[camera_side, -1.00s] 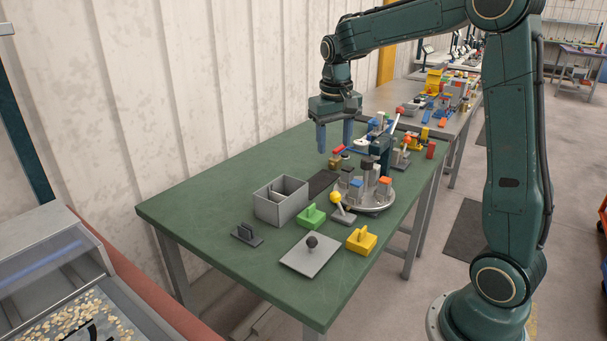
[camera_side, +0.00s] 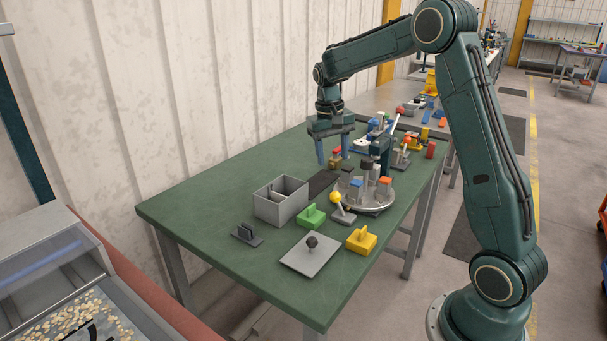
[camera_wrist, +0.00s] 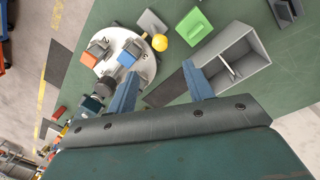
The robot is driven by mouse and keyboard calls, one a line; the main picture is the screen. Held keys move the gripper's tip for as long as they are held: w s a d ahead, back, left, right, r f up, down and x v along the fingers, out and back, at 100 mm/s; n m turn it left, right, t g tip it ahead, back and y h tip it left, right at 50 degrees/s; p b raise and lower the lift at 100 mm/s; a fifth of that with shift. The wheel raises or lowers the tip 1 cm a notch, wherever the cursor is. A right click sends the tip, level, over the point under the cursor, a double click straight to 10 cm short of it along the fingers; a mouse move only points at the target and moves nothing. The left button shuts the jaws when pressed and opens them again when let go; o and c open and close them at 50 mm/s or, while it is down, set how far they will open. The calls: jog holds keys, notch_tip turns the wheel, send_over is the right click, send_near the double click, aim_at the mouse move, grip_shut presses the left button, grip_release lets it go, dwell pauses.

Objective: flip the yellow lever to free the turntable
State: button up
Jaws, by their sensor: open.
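The yellow lever's round knob (camera_side: 336,197) stands on a grey base at the front left edge of the turntable (camera_side: 374,205). In the wrist view the yellow knob (camera_wrist: 160,42) lies beside the turntable disc (camera_wrist: 146,66), between it and a green block. The turntable carries several grey fixtures with orange and blue pieces. My gripper (camera_side: 333,160) is open and empty, above the table behind the lever and turntable, its fingers pointing down. Both blue fingers also show in the wrist view (camera_wrist: 162,88), well apart, with the knob beyond their tips.
A grey divided bin (camera_side: 281,208), a green block (camera_side: 311,216), a yellow block (camera_side: 361,240), a dark slotted block (camera_side: 246,235) and a grey plate with a black knob (camera_side: 310,256) lie around the lever. A dark post (camera_side: 382,153) stands behind the turntable. The table's left end is clear.

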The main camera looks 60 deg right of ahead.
aim_at(339, 204)
jog(key=f, duration=0.8)
jog(key=d+f, duration=0.1)
jog(key=f, duration=0.3)
jog(key=shift+s+f, duration=0.15)
jog(key=shift+s, duration=0.25)
jog(key=shift+c, duration=0.4)
grip_shut()
